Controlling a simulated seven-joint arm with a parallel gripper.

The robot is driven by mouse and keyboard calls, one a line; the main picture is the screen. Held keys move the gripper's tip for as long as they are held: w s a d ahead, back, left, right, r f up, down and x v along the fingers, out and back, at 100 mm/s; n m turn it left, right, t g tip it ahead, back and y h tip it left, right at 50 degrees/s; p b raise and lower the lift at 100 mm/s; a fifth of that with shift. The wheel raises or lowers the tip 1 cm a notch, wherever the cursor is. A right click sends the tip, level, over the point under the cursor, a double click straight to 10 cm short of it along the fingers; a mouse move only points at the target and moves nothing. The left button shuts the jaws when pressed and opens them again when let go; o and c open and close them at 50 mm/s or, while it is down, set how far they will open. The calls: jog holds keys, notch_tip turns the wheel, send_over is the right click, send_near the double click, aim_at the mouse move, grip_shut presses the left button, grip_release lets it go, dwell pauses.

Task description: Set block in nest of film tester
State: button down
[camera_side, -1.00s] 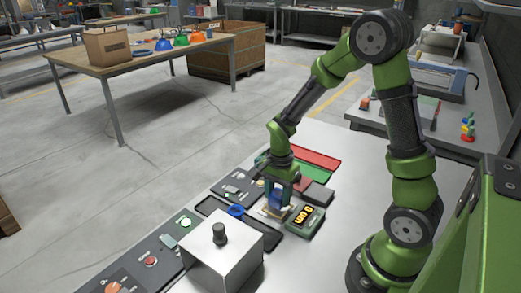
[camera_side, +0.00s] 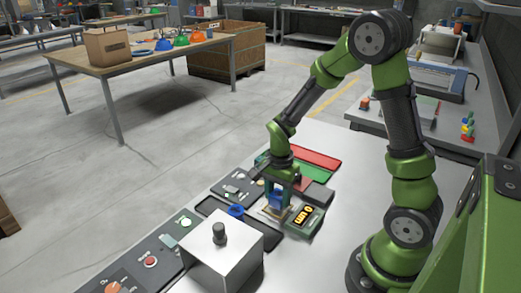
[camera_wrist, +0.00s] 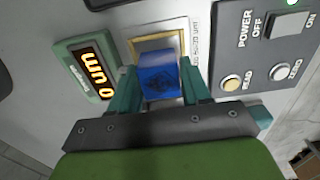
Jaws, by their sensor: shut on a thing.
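A blue block (camera_wrist: 160,78) is between the two fingers of my gripper (camera_wrist: 162,85), which is shut on it. In the side view the block (camera_side: 276,197) and my gripper (camera_side: 277,193) are low over the film tester.
A control panel (camera_wrist: 265,55) with a power switch and READ and ZERO buttons lies right of the nest in the wrist view. A metal box with a knob (camera_side: 222,245) stands in front. Red (camera_side: 318,159) and green strips lie behind my gripper.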

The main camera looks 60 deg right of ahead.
jog(key=shift+f, duration=0.8)
grip_release()
dwell(0.6)
jog(key=shift+s+r, duration=0.1)
jog(key=shift+r, duration=3.4)
jog(key=shift+n, duration=0.6)
jog(key=s+a+r+n+t+y, duration=0.1)
jog(key=s+a+r+n+t, duration=0.2)
jog(key=r, duration=0.5)
jog(key=s+a+r+n+t+y, duration=0.1)
jog(key=s+a+r+n+t, duration=0.3)
jog(key=r+n, duration=0.4)
jog(key=s+a+n, duration=0.1)
jog(key=a, duration=0.1)
jog(key=shift+a+n, duration=0.4)
